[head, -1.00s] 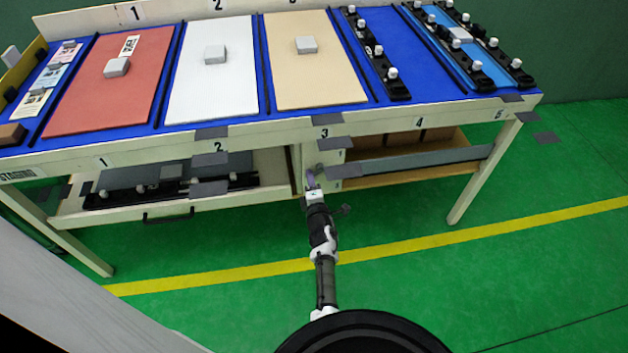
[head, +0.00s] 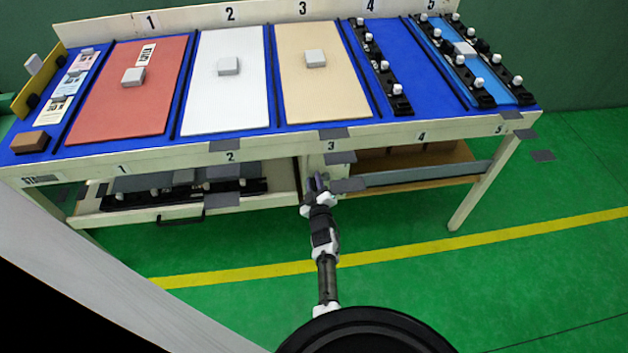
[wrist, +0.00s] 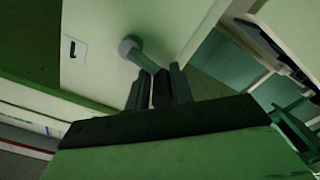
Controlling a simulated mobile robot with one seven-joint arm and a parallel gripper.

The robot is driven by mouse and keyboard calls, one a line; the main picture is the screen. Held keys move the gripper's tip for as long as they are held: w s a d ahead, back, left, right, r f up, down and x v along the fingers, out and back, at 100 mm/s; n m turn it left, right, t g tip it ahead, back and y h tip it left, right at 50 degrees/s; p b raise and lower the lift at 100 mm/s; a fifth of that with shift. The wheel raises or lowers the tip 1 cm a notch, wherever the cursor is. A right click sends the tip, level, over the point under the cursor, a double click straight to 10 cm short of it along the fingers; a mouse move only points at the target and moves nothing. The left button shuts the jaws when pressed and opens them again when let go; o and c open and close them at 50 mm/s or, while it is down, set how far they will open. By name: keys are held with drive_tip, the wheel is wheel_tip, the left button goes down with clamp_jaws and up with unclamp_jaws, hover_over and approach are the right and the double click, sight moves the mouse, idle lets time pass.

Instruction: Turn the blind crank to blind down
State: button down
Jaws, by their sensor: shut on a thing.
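My gripper (head: 316,186) is at the front of the workbench, just under its front rail near the number 3. In the wrist view my gripper's two fingers (wrist: 158,86) are close together, with a dark grip between them. This looks like the handle of the crank (wrist: 147,58), a grey arm running up to a round hub (wrist: 129,45) on a pale panel (wrist: 95,55). A label with a dark mark is on the panel left of the hub. In the head view the crank is largely hidden by my gripper. I cannot make out the blind itself.
The workbench (head: 280,146) carries red, white and tan boards with grey blocks, and black rails with white knobs at the right. An open drawer (head: 285,201) is left of my gripper, an open shelf (head: 400,182) right of it. The green floor in front is clear.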

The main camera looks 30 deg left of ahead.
sight(325, 166)
drive_tip(key=m+p, duration=0.1)
drive_tip(key=r+m+p, duration=0.1)
drive_tip(key=m, duration=0.1)
drive_tip(key=shift+w+d, duration=0.15)
drive_tip(key=shift+d, duration=0.2)
drive_tip(key=m+p, duration=0.2)
drive_tip(key=m, duration=0.1)
drive_tip(key=r+m+p, duration=0.1)
drive_tip(key=shift+w+d+r, duration=0.1)
drive_tip(key=shift+w+d, duration=0.15)
drive_tip(key=shift+d, duration=0.15)
drive_tip(key=m, duration=0.1)
drive_tip(key=m+p, duration=0.1)
drive_tip(key=d+m+p, duration=0.1)
drive_tip(key=m, duration=0.1)
drive_tip(key=shift+w+r, duration=0.25)
drive_tip(key=shift+w, duration=0.05)
drive_tip(key=m, duration=0.1)
drive_tip(key=m+p, duration=0.1)
drive_tip(key=shift+w+d+m, duration=0.2)
drive_tip(key=shift+d+m, duration=0.1)
drive_tip(key=shift+m, duration=0.1)
drive_tip(key=shift+w+d+m, duration=0.1)
drive_tip(key=shift+d+m, duration=0.05)
drive_tip(key=shift+m, duration=0.55)
drive_tip(key=c, duration=1.3)
unclamp_jaws()
drive_tip(key=shift+r, duration=0.1)
drive_tip(key=shift+w, duration=0.1)
